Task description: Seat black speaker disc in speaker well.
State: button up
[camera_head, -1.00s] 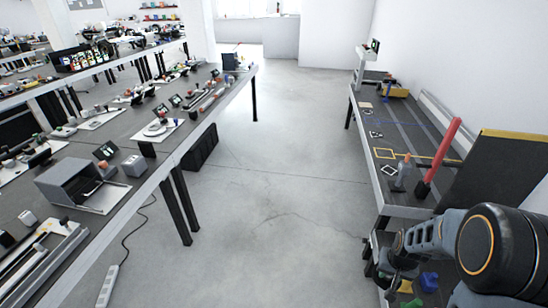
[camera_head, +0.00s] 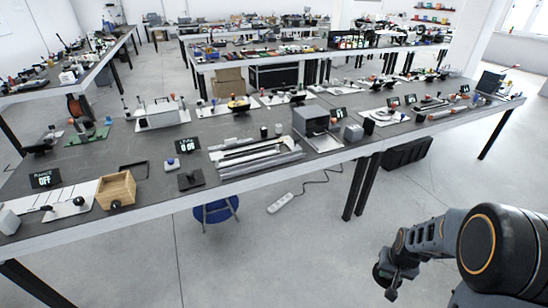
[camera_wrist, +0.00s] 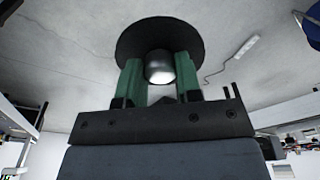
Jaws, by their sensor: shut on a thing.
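The black speaker disc (camera_wrist: 135,38) shows in the wrist view as a round dark plate with a short, shiny cylindrical knob (camera_wrist: 159,66) at its middle. My gripper (camera_wrist: 160,72) is shut on this knob with its two green fingers. The disc is held in the air, with grey floor behind it. In the head view my gripper (camera_head: 389,284) is at the lower right, over open floor and apart from the tables. The disc is hard to make out there. I cannot pick out the speaker well in either view.
A long dark table (camera_head: 235,190) crosses the head view, crowded with devices, including a wooden box (camera_head: 115,188) and a grey open box (camera_head: 312,120). A blue stool (camera_head: 216,211) stands under its front edge. A white power strip (camera_head: 280,203) lies on the floor. Floor in front is clear.

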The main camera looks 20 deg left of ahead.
aim_at(115, 187)
jog(key=u, duration=2.55)
jog(key=i, duration=0.7)
